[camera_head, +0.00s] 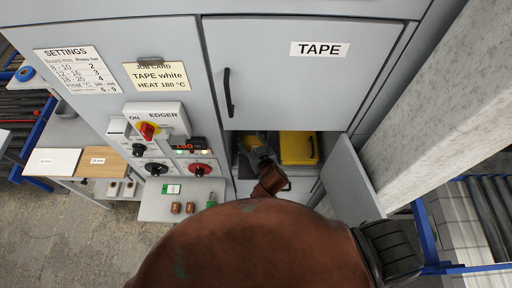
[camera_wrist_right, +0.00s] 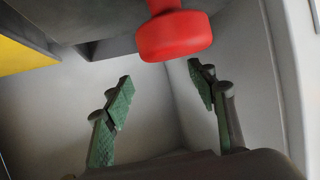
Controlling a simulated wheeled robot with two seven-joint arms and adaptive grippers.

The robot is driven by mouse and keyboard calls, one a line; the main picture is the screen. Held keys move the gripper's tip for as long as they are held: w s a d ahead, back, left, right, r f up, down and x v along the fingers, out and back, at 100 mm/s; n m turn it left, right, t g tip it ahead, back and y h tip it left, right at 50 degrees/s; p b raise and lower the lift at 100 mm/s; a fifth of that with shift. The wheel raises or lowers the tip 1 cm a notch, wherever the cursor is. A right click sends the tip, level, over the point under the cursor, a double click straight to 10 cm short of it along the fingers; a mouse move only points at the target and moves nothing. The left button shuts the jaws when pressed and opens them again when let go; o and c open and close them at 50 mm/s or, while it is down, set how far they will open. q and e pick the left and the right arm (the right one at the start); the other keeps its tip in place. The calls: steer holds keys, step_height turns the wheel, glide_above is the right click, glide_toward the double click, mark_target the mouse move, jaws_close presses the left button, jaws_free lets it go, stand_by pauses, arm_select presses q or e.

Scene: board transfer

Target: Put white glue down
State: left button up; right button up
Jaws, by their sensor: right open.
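My right arm reaches into the open compartment (camera_head: 297,172) below the TAPE door. In the wrist view my right gripper (camera_wrist_right: 159,80) is open, with green pads apart and nothing between them. I cannot make out white glue in either view. The arm hides part of the compartment. My left gripper is not in view.
A yellow box (camera_head: 298,148) stands in the compartment, right of my arm. An open door panel (camera_head: 350,182) is close on the right. Pale walls (camera_wrist_right: 240,45) surround the gripper.

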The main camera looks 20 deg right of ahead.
steer(key=v, duration=0.8)
steer(key=shift+r, duration=0.1)
